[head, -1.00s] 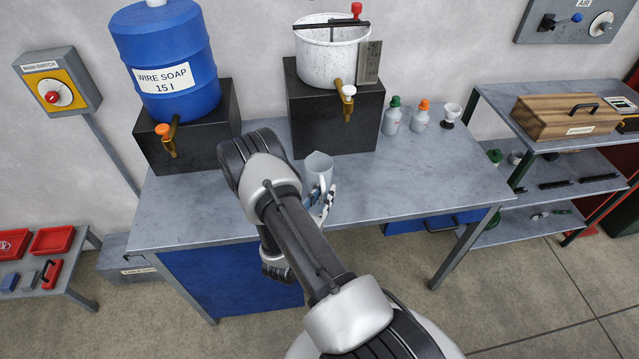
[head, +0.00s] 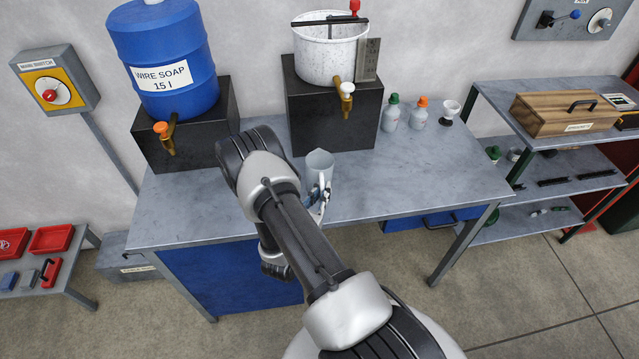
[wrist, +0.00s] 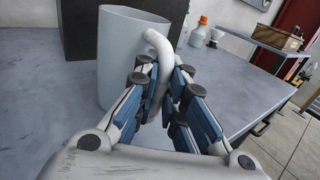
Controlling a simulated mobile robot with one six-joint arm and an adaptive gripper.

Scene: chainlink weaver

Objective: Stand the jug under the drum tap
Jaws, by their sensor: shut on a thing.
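The jug (head: 319,168) is a pale grey open vessel with a loop handle, upright over the bench in front of the black block. I cannot tell if its base touches the bench. My gripper (head: 322,196) is shut on the jug's handle; the wrist view shows the fingers (wrist: 163,70) on either side of it, with the jug body (wrist: 122,62) just beyond. My arm hides part of the bench between jug and tap.
A white speckled pot (head: 328,62) with a white-handled tap (head: 346,92) stands on a second block (head: 335,122), behind the jug. Two small bottles (head: 390,115) and a white cup (head: 450,112) stand further right. The bench top (head: 190,210) is clear below the drum tap.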

